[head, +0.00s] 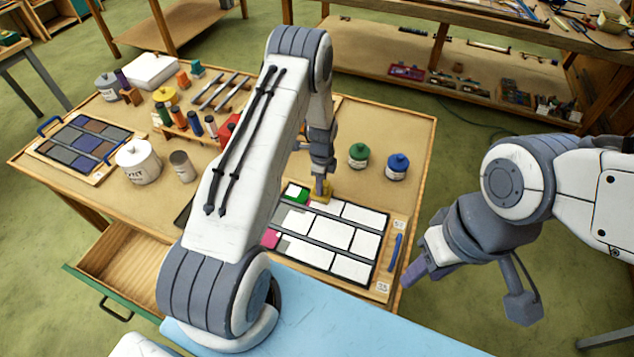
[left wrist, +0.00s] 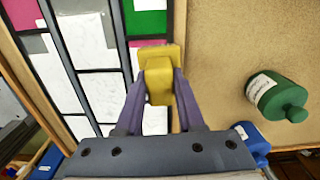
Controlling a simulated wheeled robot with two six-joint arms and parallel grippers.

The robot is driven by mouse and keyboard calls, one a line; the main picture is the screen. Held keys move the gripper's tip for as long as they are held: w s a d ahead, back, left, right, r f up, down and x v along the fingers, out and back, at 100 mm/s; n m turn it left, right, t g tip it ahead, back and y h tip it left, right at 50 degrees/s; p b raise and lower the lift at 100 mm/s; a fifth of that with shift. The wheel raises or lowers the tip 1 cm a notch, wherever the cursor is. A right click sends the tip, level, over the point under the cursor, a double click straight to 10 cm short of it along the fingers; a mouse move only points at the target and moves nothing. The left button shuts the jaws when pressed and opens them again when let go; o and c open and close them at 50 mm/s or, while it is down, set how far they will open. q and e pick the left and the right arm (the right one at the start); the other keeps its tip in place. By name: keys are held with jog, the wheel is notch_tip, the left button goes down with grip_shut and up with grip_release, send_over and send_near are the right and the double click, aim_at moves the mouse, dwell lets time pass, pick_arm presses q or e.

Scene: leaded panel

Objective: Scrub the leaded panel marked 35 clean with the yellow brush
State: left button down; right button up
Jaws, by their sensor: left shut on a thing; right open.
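The leaded panel (head: 352,238) lies on the table, with a tag reading 35 (head: 383,287) at its near right corner. Dark lead lines divide mostly white panes, with a green pane and a pink pane; some panes in the left wrist view (left wrist: 100,96) look greyish and smudged. My left arm hides the panel's left part. My left gripper (head: 321,188) is shut on the yellow brush (left wrist: 158,68), over the panel's far edge beside the green pane. I cannot tell whether the brush touches the glass. My right gripper (head: 413,272) is open and empty, right of the table.
A green jar (head: 358,156) and a blue jar (head: 397,167) stand beyond the panel. A blue stick (head: 396,252) lies along its right side. A white canister (head: 138,162), small bottles and a dark-paned panel (head: 82,140) occupy the left. An open drawer (head: 128,265) juts out at the front left.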

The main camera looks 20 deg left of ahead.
pick_arm(q)
jog(key=shift+s+d+p, duration=0.1)
jog(key=shift+s+p, duration=0.3)
jog(key=shift+s, duration=1.15)
jog(key=shift+s+p, duration=0.4)
jog(key=shift+s, duration=1.1)
jog(key=shift+s+d, duration=0.1)
jog(key=shift+s+p, duration=0.35)
jog(key=shift+s, duration=1.05)
